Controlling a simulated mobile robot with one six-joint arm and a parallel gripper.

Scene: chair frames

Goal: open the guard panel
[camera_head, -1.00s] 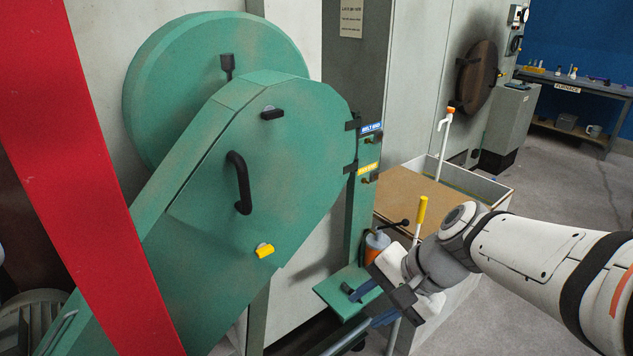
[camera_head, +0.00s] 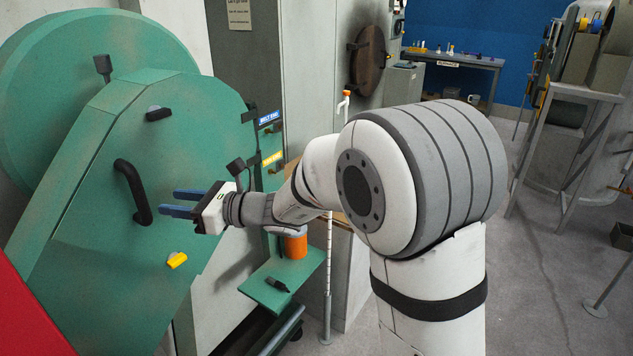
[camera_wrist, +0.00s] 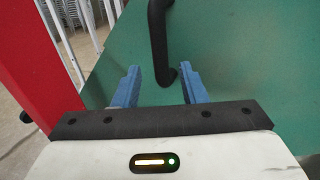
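The green guard panel (camera_head: 95,190) stands closed on the machine at left. It has a black curved handle (camera_head: 134,192), a black latch (camera_head: 158,114) above and a yellow latch (camera_head: 177,260) below; hinges are at its right edge. My gripper (camera_head: 175,202) is open and empty, its blue fingers pointing left at the handle, a short way right of it. In the wrist view the handle (camera_wrist: 158,45) rises ahead of the gap between the open fingers (camera_wrist: 160,90), its lower end near the tips. Contact does not show.
A red post (camera_head: 30,315) stands at the lower left; it also shows in the wrist view (camera_wrist: 35,55). A green shelf (camera_head: 290,280) with an orange container (camera_head: 295,245) lies below my arm. Open floor lies at right.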

